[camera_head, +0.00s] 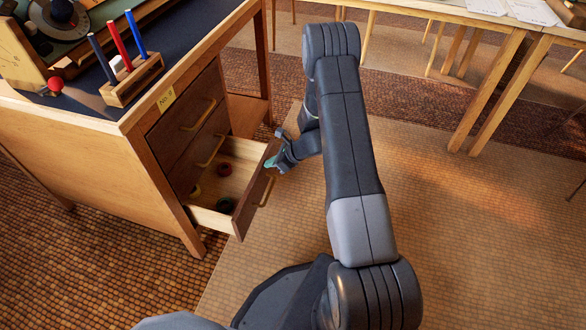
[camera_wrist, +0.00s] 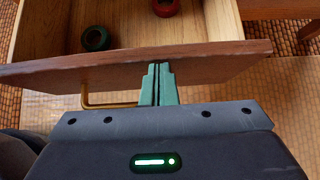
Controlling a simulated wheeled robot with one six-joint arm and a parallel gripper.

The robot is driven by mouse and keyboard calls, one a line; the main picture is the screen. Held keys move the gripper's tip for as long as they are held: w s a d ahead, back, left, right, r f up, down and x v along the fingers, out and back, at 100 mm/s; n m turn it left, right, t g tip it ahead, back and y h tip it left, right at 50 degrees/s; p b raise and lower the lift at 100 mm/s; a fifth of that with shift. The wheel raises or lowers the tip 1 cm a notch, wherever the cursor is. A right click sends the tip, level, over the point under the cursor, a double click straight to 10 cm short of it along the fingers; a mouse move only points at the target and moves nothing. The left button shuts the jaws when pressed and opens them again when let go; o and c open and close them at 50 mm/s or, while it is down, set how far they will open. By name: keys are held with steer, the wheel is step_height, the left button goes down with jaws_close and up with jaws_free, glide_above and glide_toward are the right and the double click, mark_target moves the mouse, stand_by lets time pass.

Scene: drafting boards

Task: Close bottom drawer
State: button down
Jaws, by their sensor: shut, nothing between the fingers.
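The bottom drawer (camera_head: 232,170) of the wooden desk is pulled well out, with small round items inside. Its brown front with a brass handle (camera_head: 267,191) faces right. My gripper (camera_head: 270,163) is at the drawer front's far end in the head view. In the wrist view my gripper (camera_wrist: 158,72) has its green fingers together, with nothing between them. The fingertips are at the outer face of the drawer front (camera_wrist: 205,63), to the right of the handle (camera_wrist: 100,104). I cannot tell for sure whether they touch it.
Two upper drawers (camera_head: 180,110) are shut. A green ring (camera_wrist: 96,39) and a red ring (camera_wrist: 166,6) lie inside the open drawer. A pen block (camera_head: 132,82) stands on the desk top. Other tables (camera_head: 480,15) stand at the back right; the floor (camera_head: 460,230) at right is clear.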

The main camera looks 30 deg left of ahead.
steer(key=s+a, duration=0.3)
steer(key=a, duration=1.1)
steer(key=shift+s, duration=0.3)
